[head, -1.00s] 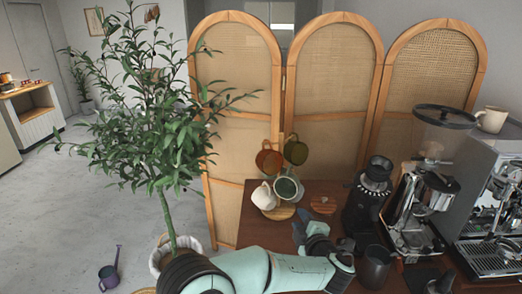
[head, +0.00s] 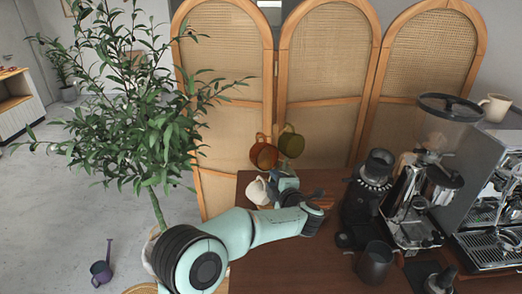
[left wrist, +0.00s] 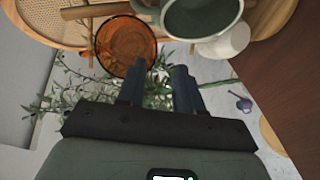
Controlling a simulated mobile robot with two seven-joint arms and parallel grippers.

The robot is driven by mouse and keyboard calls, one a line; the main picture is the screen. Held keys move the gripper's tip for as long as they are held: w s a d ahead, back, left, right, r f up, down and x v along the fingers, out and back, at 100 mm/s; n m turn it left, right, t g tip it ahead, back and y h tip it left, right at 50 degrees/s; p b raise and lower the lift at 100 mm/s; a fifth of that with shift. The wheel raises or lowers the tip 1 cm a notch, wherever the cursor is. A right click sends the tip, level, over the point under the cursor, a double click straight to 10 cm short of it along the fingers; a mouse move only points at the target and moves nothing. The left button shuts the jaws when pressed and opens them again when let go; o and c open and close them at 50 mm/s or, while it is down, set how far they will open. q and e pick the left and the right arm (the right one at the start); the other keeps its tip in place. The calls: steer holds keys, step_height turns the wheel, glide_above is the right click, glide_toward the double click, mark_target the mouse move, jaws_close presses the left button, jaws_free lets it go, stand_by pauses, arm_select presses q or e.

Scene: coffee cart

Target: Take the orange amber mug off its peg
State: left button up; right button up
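The orange amber mug (head: 263,155) hangs on the mug tree at the back left of the cart, left of an olive mug (head: 291,144). In the left wrist view the amber mug (left wrist: 126,47) shows as a translucent orange round just beyond the fingertips, nearer the left finger. My left gripper (head: 284,178) is just below the hanging mugs in the head view. In the left wrist view my left gripper (left wrist: 159,82) is open, with nothing between its fingers. The mug's handle and peg contact are unclear. My right gripper is out of view.
A white mug (head: 258,190) hangs low beside my gripper. A dark green mug (left wrist: 200,15) is close above the fingers in the wrist view. Rattan screens (head: 325,90) stand behind, a plant (head: 130,120) left, and a grinder (head: 365,200) right.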

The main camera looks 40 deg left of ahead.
mark_target(264, 166)
arm_select(q)
steer(key=x, duration=0.2)
steer(key=p+x, duration=0.1)
steer(key=x, duration=0.3)
steer(key=shift+w+r+p, duration=0.1)
steer(key=shift+r+p, duration=0.3)
steer(key=shift+s, duration=0.25)
steer(key=c, duration=0.5)
jaws_close()
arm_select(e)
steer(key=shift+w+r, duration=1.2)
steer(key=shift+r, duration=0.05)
